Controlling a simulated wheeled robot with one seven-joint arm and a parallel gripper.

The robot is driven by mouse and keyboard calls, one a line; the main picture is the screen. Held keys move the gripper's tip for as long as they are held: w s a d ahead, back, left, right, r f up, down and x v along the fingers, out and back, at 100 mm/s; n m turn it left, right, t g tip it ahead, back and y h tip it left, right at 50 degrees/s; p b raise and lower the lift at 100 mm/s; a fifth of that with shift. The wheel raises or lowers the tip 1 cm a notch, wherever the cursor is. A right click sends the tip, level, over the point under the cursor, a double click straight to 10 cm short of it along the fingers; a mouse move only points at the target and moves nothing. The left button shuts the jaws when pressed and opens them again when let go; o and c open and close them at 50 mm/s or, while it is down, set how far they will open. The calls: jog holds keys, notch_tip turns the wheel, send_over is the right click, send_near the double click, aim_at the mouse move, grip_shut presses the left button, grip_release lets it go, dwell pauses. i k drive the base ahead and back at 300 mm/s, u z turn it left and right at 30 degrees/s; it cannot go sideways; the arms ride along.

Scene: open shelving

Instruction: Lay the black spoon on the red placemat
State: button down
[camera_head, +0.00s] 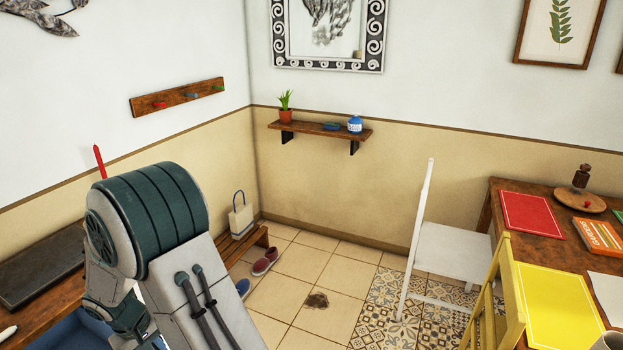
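The red placemat (531,213) lies flat near the back left corner of the wooden table (500,188) on the right. Nothing lies on it. I cannot make out a black spoon in this view. My arm fills the lower left foreground. My gripper does not show, so I cannot see whether it holds anything.
A yellow placemat (560,308), a round wooden board (590,203) and an orange book (599,237) lie on the table. A white chair (455,250) and a yellow chair (509,290) stand beside it. Shoes (265,261) lie by a low bench.

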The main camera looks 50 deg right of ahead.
aim_at(527, 208)
jog(key=z, duration=0.5)
jog(key=i, duration=0.45)
jog(key=z, duration=1.35)
jog(key=i, duration=0.9)
jog(key=z, duration=1.25)
jog(key=i, duration=1.4)
jog(key=z, duration=0.65)
jog(key=i, duration=0.4)
jog(key=z, duration=0.2)
